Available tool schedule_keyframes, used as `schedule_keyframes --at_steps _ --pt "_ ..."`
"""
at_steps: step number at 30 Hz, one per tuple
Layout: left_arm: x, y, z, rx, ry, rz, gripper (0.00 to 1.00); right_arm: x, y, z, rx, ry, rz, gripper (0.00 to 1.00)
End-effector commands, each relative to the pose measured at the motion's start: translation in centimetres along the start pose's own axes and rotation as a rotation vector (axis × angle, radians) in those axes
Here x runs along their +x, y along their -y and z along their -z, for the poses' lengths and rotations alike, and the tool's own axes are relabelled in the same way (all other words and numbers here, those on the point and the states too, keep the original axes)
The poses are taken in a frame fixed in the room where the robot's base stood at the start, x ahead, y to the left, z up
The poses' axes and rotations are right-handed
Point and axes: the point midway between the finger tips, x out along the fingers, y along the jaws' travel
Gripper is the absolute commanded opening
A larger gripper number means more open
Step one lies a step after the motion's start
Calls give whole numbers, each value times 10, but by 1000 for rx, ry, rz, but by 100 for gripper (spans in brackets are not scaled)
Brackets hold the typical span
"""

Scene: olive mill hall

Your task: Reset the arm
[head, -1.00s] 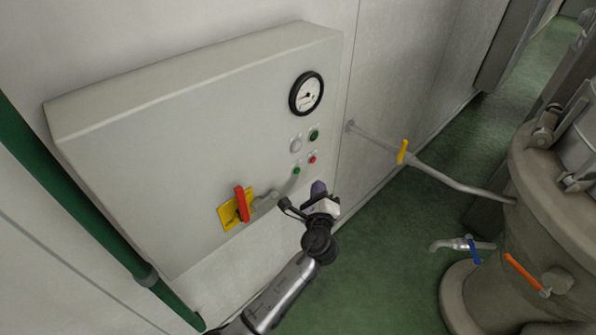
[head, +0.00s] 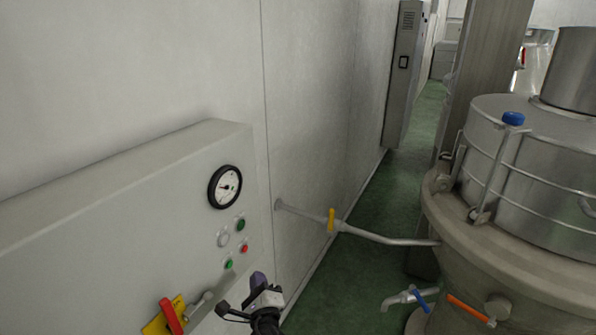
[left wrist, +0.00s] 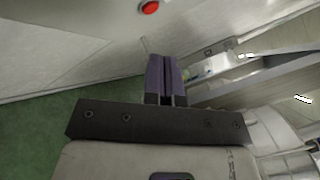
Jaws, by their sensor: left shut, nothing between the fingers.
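My left gripper (head: 258,283) is low in the head view, in front of the lower right part of the grey control box (head: 110,190). Its dark purple fingers are shut and empty; they also show in the left wrist view (left wrist: 165,78), pressed together. The gripper looks apart from the box's buttons, just right of and below the lower green button (head: 229,264). The red handle (head: 171,316) on its yellow plate is left of the gripper, cut by the lower edge. My right gripper is not in view.
A round gauge (head: 225,187) and a red button (head: 244,248) are on the box. A pipe with a yellow lever (head: 331,220) runs from the wall to a large metal vessel (head: 520,230) at right. Green floor (head: 345,290) lies open between them.

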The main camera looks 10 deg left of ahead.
Motion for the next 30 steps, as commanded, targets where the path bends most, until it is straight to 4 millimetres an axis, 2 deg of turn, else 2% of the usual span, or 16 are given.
schedule_keyframes --at_steps 4,7,11,15,17,20,23,25,30 --pt "0 -6 -3 -149 21 -34 0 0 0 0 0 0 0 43" --pt "-2 -22 -3 -355 42 -131 0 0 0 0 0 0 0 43" --pt "-12 -28 -12 -758 67 -290 0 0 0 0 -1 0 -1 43" --pt "-29 -16 -31 -1197 75 -456 0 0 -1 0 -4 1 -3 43" --pt "-38 -9 -41 -1364 65 -522 0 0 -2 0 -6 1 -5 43" --pt "-65 -9 -52 -1589 31 -661 0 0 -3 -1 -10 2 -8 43" --pt "-104 -23 -58 -1732 -17 -819 0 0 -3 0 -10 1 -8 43" --pt "-139 -40 -61 -1783 -60 -934 0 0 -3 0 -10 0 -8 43" --pt "-220 -88 -71 -1785 -135 -1121 0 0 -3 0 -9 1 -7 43"
